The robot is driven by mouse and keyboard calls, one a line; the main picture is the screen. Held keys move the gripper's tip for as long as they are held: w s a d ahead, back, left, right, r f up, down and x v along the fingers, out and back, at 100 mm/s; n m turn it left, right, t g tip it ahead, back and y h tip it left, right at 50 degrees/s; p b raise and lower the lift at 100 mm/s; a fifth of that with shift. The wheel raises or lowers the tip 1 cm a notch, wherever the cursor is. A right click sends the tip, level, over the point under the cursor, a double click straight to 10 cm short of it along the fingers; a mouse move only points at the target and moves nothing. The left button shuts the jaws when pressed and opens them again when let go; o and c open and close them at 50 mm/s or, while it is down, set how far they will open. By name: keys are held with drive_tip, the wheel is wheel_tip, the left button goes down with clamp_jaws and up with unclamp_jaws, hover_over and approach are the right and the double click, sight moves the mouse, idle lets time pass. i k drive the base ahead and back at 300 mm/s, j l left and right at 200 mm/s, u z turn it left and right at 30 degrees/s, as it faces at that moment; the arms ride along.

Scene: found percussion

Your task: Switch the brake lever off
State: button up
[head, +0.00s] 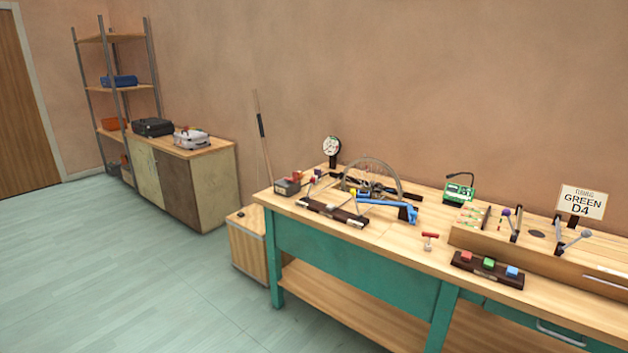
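A spoked wheel (371,176) stands upright on the workbench (400,252). A long blue lever-like arm (390,207) lies low in front of it, running right to a dark mount; it looks like the brake lever, but I cannot tell for sure or read its on or off state. A small red-topped T-shaped handle (430,237) stands apart from it, nearer the bench's front edge. My gripper is not in view.
A sign (582,202) reads GREEN D4. A green device (459,192) stands behind. A wooden crate (248,245) adjoins the bench's left end. Open floor (130,270) lies left.

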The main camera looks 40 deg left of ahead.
sight(312, 179)
drive_tip(key=j+u, duration=0.1)
drive_tip(key=u, duration=0.3)
drive_tip(key=i+j+u, duration=0.7)
drive_tip(key=i+j, duration=0.35)
drive_tip(key=i+j+u, duration=0.1)
drive_tip(key=i+j, duration=0.2)
drive_tip(key=i, duration=0.2)
